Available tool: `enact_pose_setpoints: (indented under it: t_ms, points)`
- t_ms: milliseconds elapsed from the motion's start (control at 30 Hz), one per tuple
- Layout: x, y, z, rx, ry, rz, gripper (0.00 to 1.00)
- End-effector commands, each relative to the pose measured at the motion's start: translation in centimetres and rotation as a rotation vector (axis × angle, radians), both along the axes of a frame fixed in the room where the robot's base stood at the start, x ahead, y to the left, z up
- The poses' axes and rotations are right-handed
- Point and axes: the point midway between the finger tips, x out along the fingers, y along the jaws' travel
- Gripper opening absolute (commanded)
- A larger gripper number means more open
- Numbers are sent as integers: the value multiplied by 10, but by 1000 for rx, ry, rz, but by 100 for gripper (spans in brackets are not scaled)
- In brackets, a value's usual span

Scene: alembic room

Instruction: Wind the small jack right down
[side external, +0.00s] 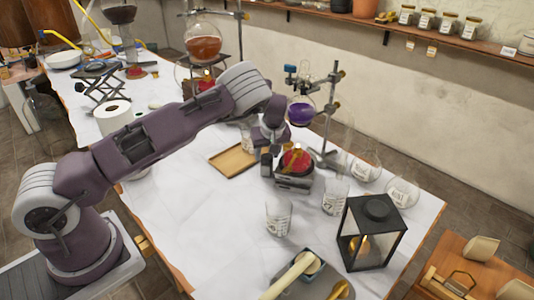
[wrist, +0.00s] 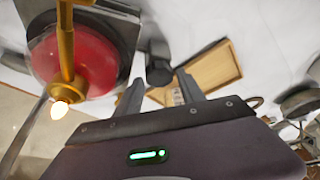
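A small jack (side external: 292,183), a dark grey block-like stand, is on the white-covered table; a red round piece (side external: 297,160) with a brass burner sits on top. In the wrist view the jack's grey top (wrist: 110,22) is at the upper left, and a dark round knob (wrist: 158,70) sticks out beside it. My gripper (wrist: 160,88) has its two fingers apart, with the knob showing between and just beyond their tips. I cannot tell whether they touch it. In the side view my gripper (side external: 266,150) is at the jack's left side. The jack's inner linkage is hidden.
A small flame (wrist: 60,109) burns at the brass tube, close to my gripper. A wooden tray (side external: 233,160) lies to the left. A purple flask (side external: 301,112) on a stand is behind. Glass beakers (side external: 278,215) and a black lantern (side external: 372,232) stand in front and right.

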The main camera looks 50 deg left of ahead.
Motion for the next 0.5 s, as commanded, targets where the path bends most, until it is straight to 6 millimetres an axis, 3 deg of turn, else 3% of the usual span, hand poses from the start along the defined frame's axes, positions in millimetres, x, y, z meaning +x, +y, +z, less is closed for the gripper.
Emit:
enact_pose_setpoints:
  t_ms: [167,433,500]
  points:
    - [0,0,0,-4,0,-42,46]
    - [-1,1,0,-4,-2,-322,46]
    - [-4,-4,16,1,-5,-348,46]
